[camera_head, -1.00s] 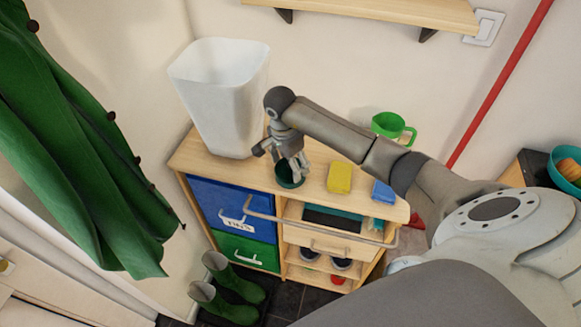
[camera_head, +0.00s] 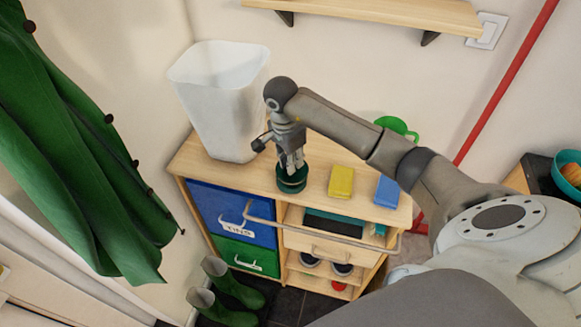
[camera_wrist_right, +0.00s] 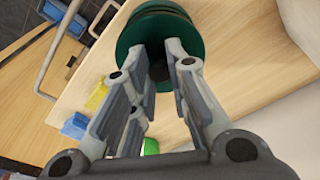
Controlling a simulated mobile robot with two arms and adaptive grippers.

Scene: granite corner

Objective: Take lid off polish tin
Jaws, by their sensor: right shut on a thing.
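The dark green polish tin (camera_head: 292,185) stands on the wooden cabinet top near its front edge, in front of the white bin. Its round green lid (camera_wrist_right: 187,42) fills the upper middle of the right wrist view, with a dark knob at its centre. My right gripper (camera_head: 290,164) points down over the tin, its fingers shut on the lid at the knob. It also shows in the right wrist view (camera_wrist_right: 160,70). The lid sits over the tin body; I cannot tell whether there is a gap between them. My left gripper is not in view.
The white bin (camera_head: 222,105) stands close behind and left of my right gripper. A yellow block (camera_head: 341,182), a blue block (camera_head: 387,191) and a green mug (camera_head: 392,125) stand to the right. A metal rail (camera_head: 320,234) runs along the cabinet front.

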